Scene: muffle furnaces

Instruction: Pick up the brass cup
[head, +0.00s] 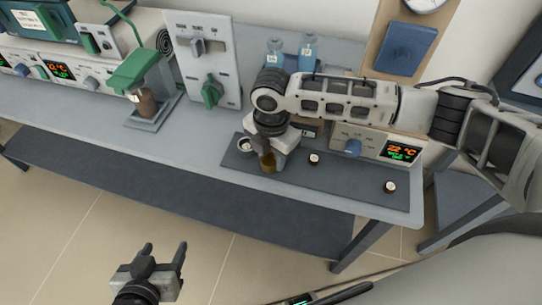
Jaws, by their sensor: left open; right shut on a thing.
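The brass cup (268,166) is at the left part of the dark mat (340,187) on the bench. My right gripper (266,152) points down over it and is shut on it. The fingers and wrist hide part of the cup, and I cannot tell whether its base touches the mat. My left gripper (164,250) is open and empty, low in front of the bench over the floor.
A pale cup (245,145) stands just left of the brass cup. Small dark, white-topped containers (314,159) (390,187) stand on the mat to the right. Behind is a heater unit with a lit display (402,152). A green-handled press (135,75) and a switch panel (208,65) stand left.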

